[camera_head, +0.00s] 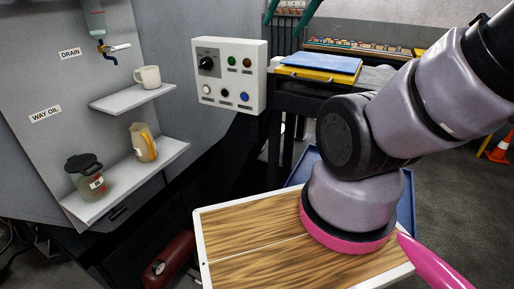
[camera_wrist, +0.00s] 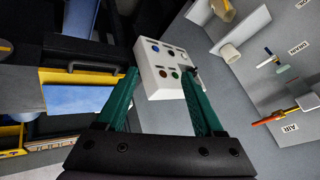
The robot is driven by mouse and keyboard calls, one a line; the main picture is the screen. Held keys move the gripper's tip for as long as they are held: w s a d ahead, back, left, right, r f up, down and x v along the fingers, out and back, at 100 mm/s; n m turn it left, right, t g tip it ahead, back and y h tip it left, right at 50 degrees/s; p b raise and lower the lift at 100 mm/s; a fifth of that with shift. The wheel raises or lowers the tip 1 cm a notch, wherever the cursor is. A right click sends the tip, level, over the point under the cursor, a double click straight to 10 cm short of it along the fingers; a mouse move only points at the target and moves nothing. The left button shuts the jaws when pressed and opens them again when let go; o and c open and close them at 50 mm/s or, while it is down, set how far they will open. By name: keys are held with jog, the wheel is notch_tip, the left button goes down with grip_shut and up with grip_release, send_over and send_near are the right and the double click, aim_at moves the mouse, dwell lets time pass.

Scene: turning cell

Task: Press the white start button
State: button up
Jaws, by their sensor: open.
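The white start button (camera_head: 206,89) is at the lower left of the front of a pale control box (camera_head: 257,84). A black button (camera_head: 225,92) and a blue button (camera_head: 244,96) sit to its right, and a black knob (camera_head: 208,63) is above it. My gripper (camera_head: 281,28) shows only as two teal fingers at the top edge. In the wrist view my gripper (camera_wrist: 160,73) is open and empty, with the control box (camera_wrist: 154,88) beyond and between the fingers. The box appears upside down there, and I cannot clearly make out the white button.
A blue and yellow stack (camera_head: 318,64) lies right of the box. A wood-topped board (camera_head: 250,262) is in front.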

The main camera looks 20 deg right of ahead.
grip_shut()
dwell(1.5)
